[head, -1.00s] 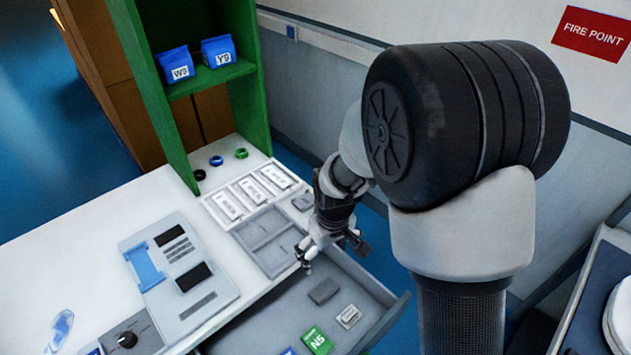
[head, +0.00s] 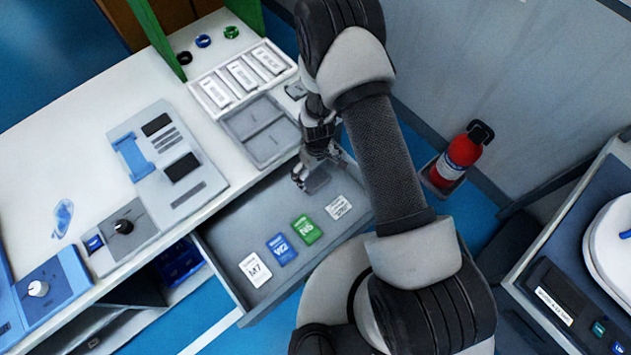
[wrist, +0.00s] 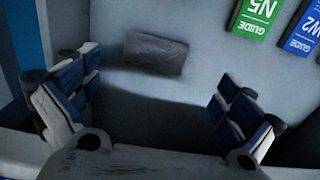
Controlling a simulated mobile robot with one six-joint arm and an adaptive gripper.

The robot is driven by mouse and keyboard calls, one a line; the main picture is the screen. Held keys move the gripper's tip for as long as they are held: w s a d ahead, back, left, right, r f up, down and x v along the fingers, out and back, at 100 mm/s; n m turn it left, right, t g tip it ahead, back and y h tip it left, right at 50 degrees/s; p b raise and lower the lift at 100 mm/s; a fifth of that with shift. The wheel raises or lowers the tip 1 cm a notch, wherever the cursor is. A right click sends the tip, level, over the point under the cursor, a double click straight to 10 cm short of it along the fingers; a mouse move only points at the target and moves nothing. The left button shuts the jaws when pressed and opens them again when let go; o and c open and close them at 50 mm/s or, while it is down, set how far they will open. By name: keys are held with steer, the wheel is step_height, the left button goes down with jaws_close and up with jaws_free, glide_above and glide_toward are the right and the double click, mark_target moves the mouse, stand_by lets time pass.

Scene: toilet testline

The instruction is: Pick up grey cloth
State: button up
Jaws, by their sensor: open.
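The grey cloth (wrist: 155,54) is a small dark grey rectangle lying flat on the drawer floor in the wrist view. In the head view it shows as a grey patch (head: 318,181) partly beside my gripper (head: 302,178). In the wrist view my gripper (wrist: 152,110) has its two blue-padded fingers spread wide with nothing between them. The cloth lies ahead of the fingertips, and I see no contact. The open drawer (head: 222,236) holds the cloth near its back right end.
The drawer also holds a green N5 packet (head: 306,229), a blue W2 packet (head: 281,249), a white M7 packet (head: 255,269) and a white labelled packet (head: 339,207). A grey tray (head: 236,124) sits on the counter above. A fire extinguisher (head: 461,152) stands right.

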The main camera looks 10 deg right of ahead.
mark_target(318, 182)
steer(key=f+b, duration=0.1)
steer(key=f, duration=0.4)
steer(key=f+b, duration=0.1)
steer(key=f, duration=0.2)
steer(key=shift+d+f+b, duration=0.2)
steer(key=shift+d+b, duration=0.1)
steer(key=shift+c, duration=0.4)
steer(key=c, duration=0.7)
steer(key=shift+r, duration=0.15)
step_height(318, 182, up, 20)
steer(key=p, duration=0.5)
